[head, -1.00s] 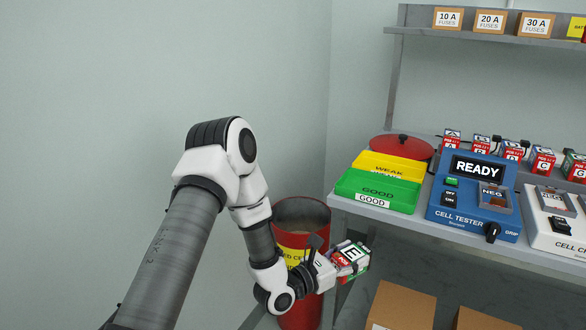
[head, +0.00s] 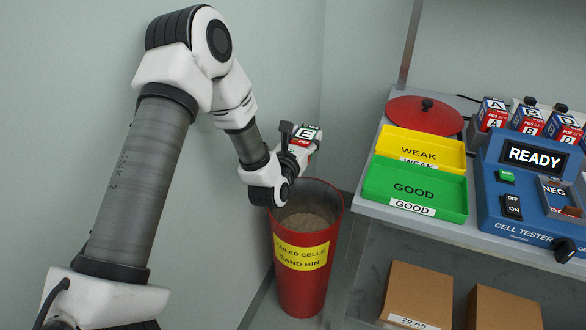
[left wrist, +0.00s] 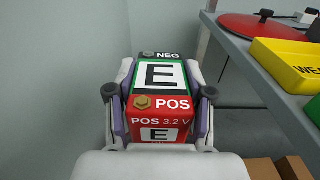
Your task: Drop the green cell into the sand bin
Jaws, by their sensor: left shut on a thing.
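The green cell (left wrist: 176,75), marked E with a red POS end and a black NEG end, is between the fingers of my left gripper (left wrist: 158,98) in the left wrist view. In the head view the cell (head: 310,134) shows small at the tip of my left gripper (head: 296,146), which is shut on it. The gripper is above the far part of the sand bin (head: 302,285), a red round bin with a yellow label and sand inside. The cell is clear of the rim. My right gripper is not in view.
The bench (head: 455,232) stands right of the bin, with a green GOOD tray (head: 414,188), a yellow WEAK tray (head: 420,148), a red lid (head: 425,115) and a blue cell tester (head: 520,195). Several cells stand behind the tester. Cardboard boxes (head: 418,295) are below the bench.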

